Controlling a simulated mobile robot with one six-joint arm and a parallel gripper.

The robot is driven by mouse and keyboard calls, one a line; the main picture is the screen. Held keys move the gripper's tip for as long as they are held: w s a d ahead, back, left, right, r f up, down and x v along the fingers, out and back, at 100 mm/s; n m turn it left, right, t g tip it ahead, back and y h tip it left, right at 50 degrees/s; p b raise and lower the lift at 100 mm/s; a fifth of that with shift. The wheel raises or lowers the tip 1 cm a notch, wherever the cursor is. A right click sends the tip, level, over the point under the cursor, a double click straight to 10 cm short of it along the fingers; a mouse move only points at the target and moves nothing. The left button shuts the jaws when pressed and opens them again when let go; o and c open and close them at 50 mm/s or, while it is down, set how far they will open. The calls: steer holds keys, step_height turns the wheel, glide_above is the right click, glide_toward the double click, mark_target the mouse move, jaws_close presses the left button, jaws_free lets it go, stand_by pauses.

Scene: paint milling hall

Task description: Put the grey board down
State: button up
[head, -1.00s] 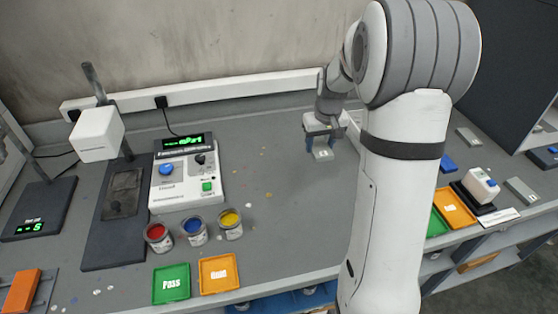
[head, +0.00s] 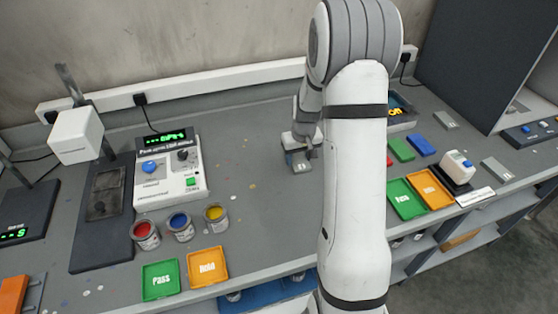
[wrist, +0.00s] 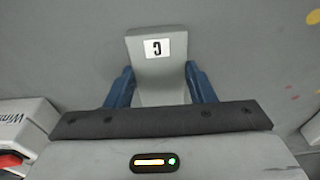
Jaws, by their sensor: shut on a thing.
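The grey board (wrist: 158,78) is a small light grey slab with a white label bearing a dark mark that looks like a letter. My gripper (wrist: 160,88) is shut on it, with one blue finger on each side. In the head view the grey board (head: 300,166) shows at the end of my gripper (head: 300,154), over the middle of the grey bench (head: 262,215). Whether the board touches the bench or hangs just above it I cannot tell. My arm hides part of the bench to the right.
A white instrument (head: 170,178), three paint cans (head: 180,228) and green and orange trays (head: 207,267) stand left. Right of my arm are more trays (head: 407,200), a green board (head: 401,149), a blue board (head: 421,145) and grey boards (head: 444,120). Bench around my gripper is clear.

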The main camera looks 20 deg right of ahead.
steer(key=shift+f, duration=0.2)
steer(key=o, duration=1.3)
steer(key=shift+r, duration=0.1)
steer(key=shift+c, duration=0.2)
